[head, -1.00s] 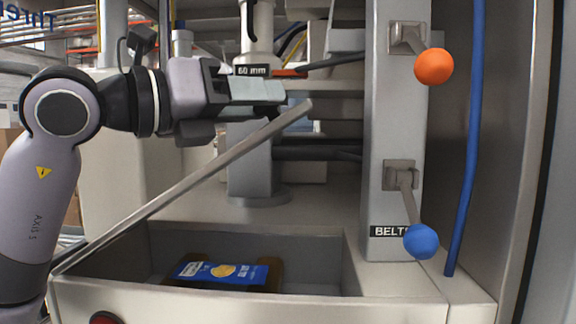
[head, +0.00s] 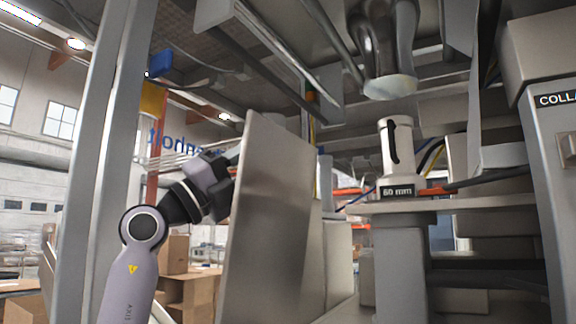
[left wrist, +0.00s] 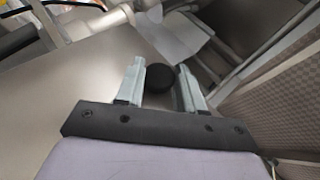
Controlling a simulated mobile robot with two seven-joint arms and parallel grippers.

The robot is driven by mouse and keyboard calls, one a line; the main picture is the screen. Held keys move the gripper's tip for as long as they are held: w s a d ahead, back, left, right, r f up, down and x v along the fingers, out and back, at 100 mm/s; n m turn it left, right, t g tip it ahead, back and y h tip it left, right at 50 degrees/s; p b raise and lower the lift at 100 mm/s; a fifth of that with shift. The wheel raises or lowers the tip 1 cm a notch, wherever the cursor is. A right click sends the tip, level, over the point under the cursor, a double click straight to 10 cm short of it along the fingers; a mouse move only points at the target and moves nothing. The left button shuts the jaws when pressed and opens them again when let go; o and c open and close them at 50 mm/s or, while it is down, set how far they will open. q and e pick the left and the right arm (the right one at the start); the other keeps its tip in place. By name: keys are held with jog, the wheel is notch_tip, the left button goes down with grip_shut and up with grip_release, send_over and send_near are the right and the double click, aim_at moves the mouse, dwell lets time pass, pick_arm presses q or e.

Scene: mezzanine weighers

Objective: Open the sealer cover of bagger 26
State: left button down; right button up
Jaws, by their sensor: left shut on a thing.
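The sealer cover (head: 275,220) is a flat metal panel standing steeply, close to upright, left of the middle in the head view. In the left wrist view its plain face (left wrist: 75,95) fills the left side. My left gripper (head: 238,155) is at the cover's upper left edge; its fingertips are partly hidden there. In the left wrist view my left gripper (left wrist: 161,88) is shut on a round black knob (left wrist: 157,72) between its two pale fingers. The cover's lower end is out of view. My right gripper is not in view.
A grey post (head: 95,180) stands left of my left arm. A white cylinder labelled 60 mm (head: 396,150) stands right of the cover. A funnel-like metal tube (head: 388,60) hangs above it. A control column (head: 553,180) is at the right edge. Cardboard boxes (head: 185,285) lie behind.

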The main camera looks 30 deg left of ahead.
pick_arm(q)
jog(key=shift+a+n+t+y, duration=0.25)
jog(key=shift+a+n+t, duration=0.2)
jog(key=shift+a, duration=0.45)
jog(key=shift+a+n+t+y, duration=0.3)
jog(key=shift+a+n, duration=0.25)
jog(key=shift+a, duration=0.3)
jog(key=c, duration=0.8)
grip_release()
jog(key=shift+o, duration=0.2)
jog(key=shift+d, duration=0.1)
jog(key=shift+f, duration=0.1)
jog(key=b+v, duration=0.2)
jog(key=v, duration=0.5)
jog(key=shift+b, duration=0.3)
